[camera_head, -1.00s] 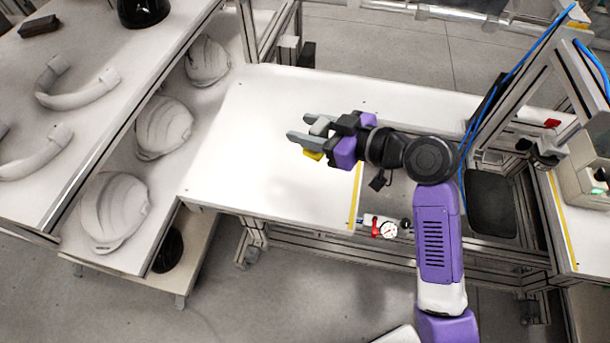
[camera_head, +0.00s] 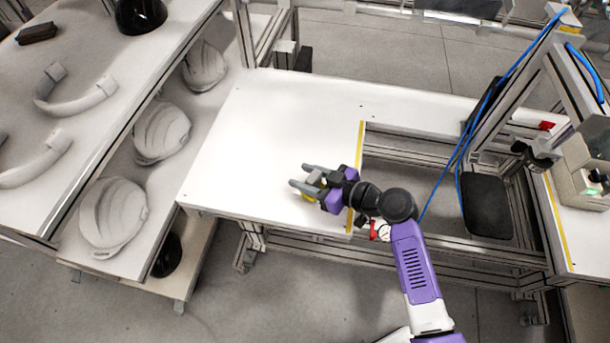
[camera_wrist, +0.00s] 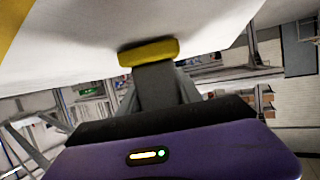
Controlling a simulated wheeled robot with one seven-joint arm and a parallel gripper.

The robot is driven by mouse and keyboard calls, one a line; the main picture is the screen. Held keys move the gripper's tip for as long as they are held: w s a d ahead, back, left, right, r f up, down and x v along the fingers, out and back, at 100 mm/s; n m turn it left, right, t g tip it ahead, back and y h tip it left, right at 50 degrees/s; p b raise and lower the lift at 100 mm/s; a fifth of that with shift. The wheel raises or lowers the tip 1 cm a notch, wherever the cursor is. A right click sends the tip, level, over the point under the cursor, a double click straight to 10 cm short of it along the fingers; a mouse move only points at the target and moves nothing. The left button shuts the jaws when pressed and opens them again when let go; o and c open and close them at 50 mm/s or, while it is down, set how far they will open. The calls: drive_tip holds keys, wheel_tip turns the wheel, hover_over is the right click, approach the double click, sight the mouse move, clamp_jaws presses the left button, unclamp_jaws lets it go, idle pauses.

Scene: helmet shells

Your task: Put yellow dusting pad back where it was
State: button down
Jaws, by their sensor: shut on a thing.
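The yellow dusting pad (camera_wrist: 148,52) is held at the tips of my gripper's fingers in the wrist view. In the head view only a small yellow bit of the pad (camera_head: 305,198) shows beside the fingers. My gripper (camera_head: 308,182) is shut on the pad, over the front right part of the white tabletop (camera_head: 262,130). The wrist view shows the white surface close to the pad; I cannot tell whether they touch.
Several white helmet shells (camera_head: 113,215) lie on the shelf at left. A black dome (camera_head: 140,14) and curved pieces (camera_head: 75,98) lie on the upper left table. An open frame with a yellow edge strip (camera_head: 357,165) borders the tabletop. The tabletop's middle is clear.

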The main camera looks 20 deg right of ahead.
drive_tip(key=shift+f, duration=0.3)
drive_tip(key=c, duration=0.8)
unclamp_jaws()
drive_tip(key=shift+r, duration=0.1)
drive_tip(key=shift+r, duration=0.1)
drive_tip(key=shift+s+d+r, duration=0.1)
drive_tip(key=shift+s, duration=0.05)
drive_tip(key=b+v, duration=0.2)
drive_tip(key=v, duration=0.9)
drive_tip(key=shift+s+d, duration=0.1)
drive_tip(key=shift+s, duration=0.2)
